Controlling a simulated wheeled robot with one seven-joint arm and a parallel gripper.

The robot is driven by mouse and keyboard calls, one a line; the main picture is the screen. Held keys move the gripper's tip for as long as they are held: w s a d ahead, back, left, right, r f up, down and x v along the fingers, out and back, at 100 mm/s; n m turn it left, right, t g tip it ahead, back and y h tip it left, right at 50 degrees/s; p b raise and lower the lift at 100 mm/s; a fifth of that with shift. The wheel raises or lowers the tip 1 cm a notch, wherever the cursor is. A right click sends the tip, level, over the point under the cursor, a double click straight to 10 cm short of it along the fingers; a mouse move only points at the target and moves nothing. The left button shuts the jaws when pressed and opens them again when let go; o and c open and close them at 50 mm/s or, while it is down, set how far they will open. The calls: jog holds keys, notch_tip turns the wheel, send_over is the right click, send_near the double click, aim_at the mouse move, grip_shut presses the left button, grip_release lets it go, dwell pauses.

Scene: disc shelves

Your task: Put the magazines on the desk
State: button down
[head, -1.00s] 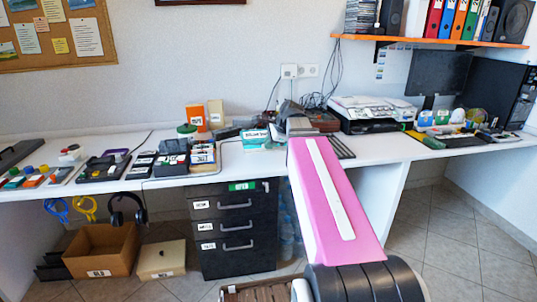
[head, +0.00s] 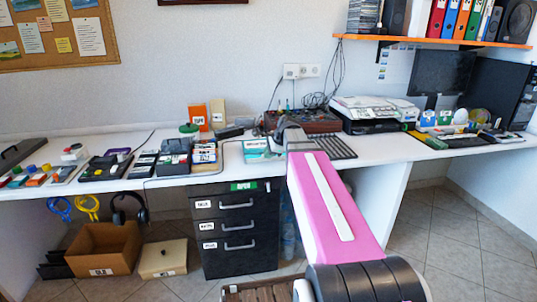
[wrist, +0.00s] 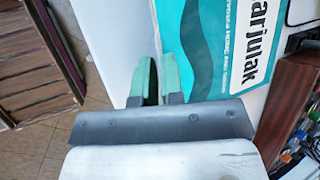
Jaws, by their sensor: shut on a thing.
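A magazine with a teal and white cover (head: 256,149) is at the desk's (head: 354,150) front edge, just left of my forearm. In the wrist view the magazine (wrist: 215,60) fills the upper middle, with large white and black lettering on its cover. My gripper (wrist: 157,78) has its two green fingers at the magazine's left edge, shut on it. I cannot tell whether the magazine rests fully on the desk. In the head view my own arm hides most of the gripper.
A slatted wooden crate (head: 262,291) stands on the floor in front; it also shows at the left of the wrist view (wrist: 40,60). Labelled boxes (head: 174,162) stand left of the magazine. A board with small knobs (head: 303,122) and a printer (head: 377,111) stand behind and right.

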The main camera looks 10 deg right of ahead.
jog(key=c, duration=1.2)
grip_release()
jog(key=shift+c, duration=0.2)
jog(key=v, duration=1.2)
